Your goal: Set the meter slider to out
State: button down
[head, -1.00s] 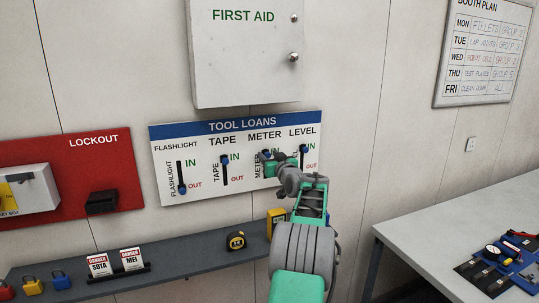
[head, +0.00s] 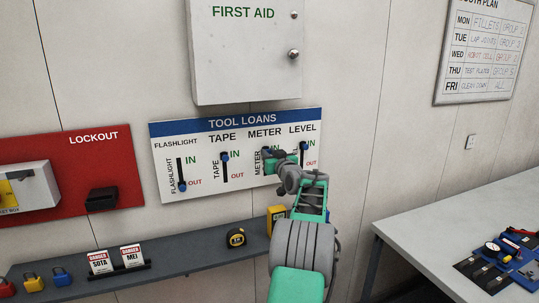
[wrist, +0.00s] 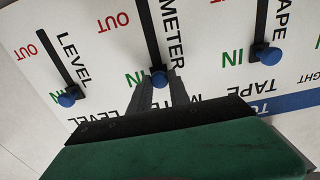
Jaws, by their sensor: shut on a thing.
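The Tool Loans board (head: 235,183) hangs on the wall with several vertical slots. The meter slider is a blue knob (wrist: 159,78) at the IN end of its black slot (wrist: 150,35). The wrist view shows the board upside down, so the OUT end is toward the top there. My gripper (wrist: 155,86) is shut on the meter slider knob, its dark fingers reaching onto it. In the head view my gripper (head: 268,154) covers much of the meter slot, and its lower part is hidden.
The flashlight slider (head: 182,187) is at OUT. The tape slider (head: 225,156) and level slider (head: 304,146) are at IN. The first aid cabinet (head: 245,65) is above the board. A shelf (head: 190,259) with a tape measure (head: 235,238) is below. A workbench (head: 430,220) stands right.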

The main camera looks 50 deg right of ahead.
dwell(0.8)
notch_tip(320, 180, down, 10)
jog(key=b, duration=0.9)
jog(key=shift+r+b, duration=0.15)
jog(key=shift+b, duration=0.2)
jog(key=c, duration=1.6)
grip_release()
jog(key=o, duration=0.4)
jog(key=shift+r, duration=0.15)
jog(key=shift+c, duration=0.2)
jog(key=shift+s, duration=0.1)
jog(key=b+v, duration=0.2)
jog(key=v, duration=0.6)
jog(key=shift+b, duration=0.3)
